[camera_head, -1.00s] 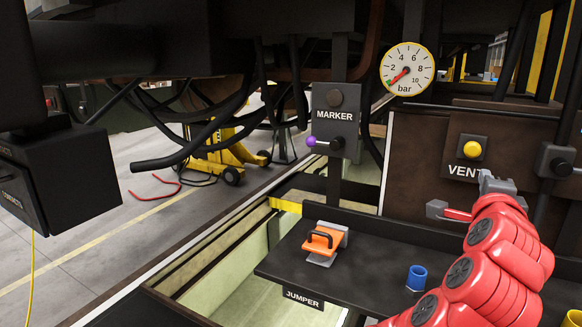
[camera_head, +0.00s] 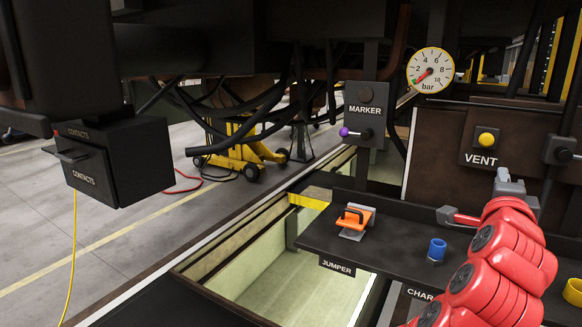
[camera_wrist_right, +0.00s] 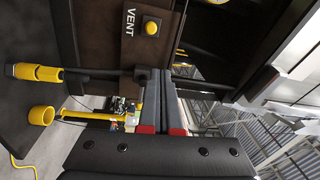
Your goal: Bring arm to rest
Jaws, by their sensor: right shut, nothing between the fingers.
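My right arm (camera_head: 495,270), red with grey parts, comes in from the lower right in the head view. The gripper appears clear of the blue cup (camera_head: 437,250) and the orange-handled piece (camera_head: 354,220) on the shelf. My left gripper is not in view.
The VENT button (camera_head: 486,140), pressure gauge (camera_head: 431,69) and MARKER panel (camera_head: 365,110) with a purple-knobbed lever are around the shelf (camera_head: 395,240). A CONTACTS box (camera_head: 115,160) hangs at left. A yellow ring (camera_head: 573,291) is at lower right. The open pit lies left of the shelf.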

